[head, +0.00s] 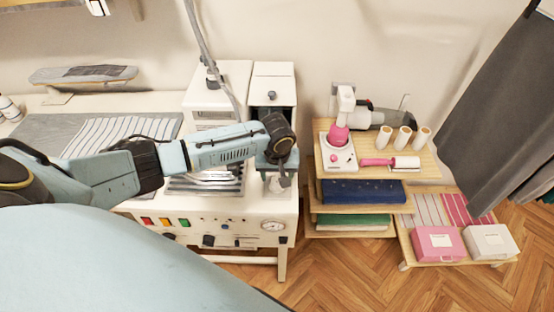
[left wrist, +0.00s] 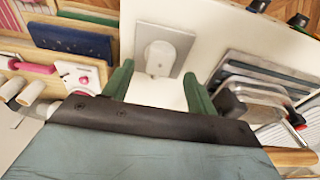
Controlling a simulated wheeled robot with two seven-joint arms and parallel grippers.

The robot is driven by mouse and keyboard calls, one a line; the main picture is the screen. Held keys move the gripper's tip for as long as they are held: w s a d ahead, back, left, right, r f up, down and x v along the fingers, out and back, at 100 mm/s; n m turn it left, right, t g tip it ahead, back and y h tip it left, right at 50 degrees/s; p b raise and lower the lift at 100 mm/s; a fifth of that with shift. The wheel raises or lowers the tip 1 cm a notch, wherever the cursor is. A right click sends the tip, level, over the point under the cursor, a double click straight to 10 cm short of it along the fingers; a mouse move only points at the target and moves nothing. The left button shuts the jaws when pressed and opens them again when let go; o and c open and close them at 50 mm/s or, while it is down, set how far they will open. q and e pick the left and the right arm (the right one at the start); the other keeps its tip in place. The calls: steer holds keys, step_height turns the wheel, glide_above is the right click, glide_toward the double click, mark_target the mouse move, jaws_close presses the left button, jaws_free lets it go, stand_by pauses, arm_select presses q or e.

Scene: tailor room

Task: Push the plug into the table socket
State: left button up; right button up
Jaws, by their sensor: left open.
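A white rounded plug (left wrist: 159,57) stands on a grey square socket plate (left wrist: 178,38) in the left wrist view. Whether it is fully seated in the socket I cannot tell. The plate lies on the white table (head: 265,208), at its right end. My left gripper (head: 278,174) is over that spot in the head view and largely hides the plug and plate there. In the left wrist view the green fingers of my left gripper (left wrist: 158,76) are spread apart and empty, with the plug ahead between their tips. My right gripper is not in view.
White machine boxes (head: 272,88) stand behind the gripper. A wooden shelf (head: 385,170) with a pink-and-white device (head: 339,155), spools and folded cloth stands to the right, across a gap.

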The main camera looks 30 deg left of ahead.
arm_select(q)
step_height(320, 180, up, 10)
steer(key=s, duration=0.1)
steer(key=shift+s+d, duration=0.15)
steer(key=shift+d, duration=0.25)
steer(key=shift+f, duration=0.15)
